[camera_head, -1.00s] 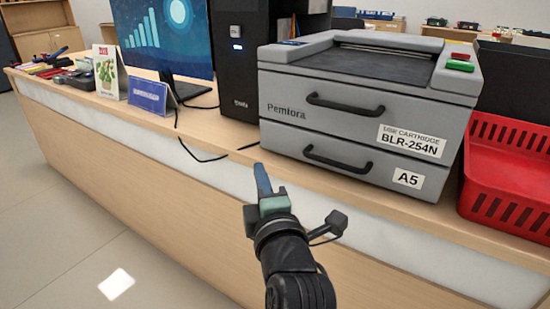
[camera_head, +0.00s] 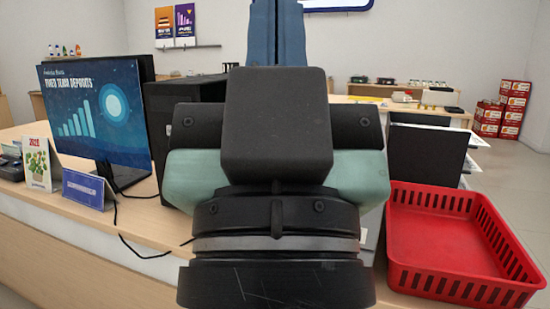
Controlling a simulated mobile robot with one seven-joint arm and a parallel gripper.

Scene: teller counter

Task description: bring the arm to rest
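My gripper (camera_head: 277,32) stands upright close in front of the camera and fills the middle of the view. Its two blue fingers point up and lie side by side with no clear gap. The fingertips run out of the top of the picture, and I see nothing held between the visible parts. My dark wrist and the pale green gripper body hide the middle of the counter (camera_head: 75,225), including nearly all of the grey printer.
A monitor (camera_head: 98,112), a plant card (camera_head: 40,163), a blue sign (camera_head: 86,188) and a black computer tower (camera_head: 185,130) stand on the left. An empty red basket (camera_head: 400,262) sits at the right. Red boxes (camera_head: 502,105) are stacked far back right.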

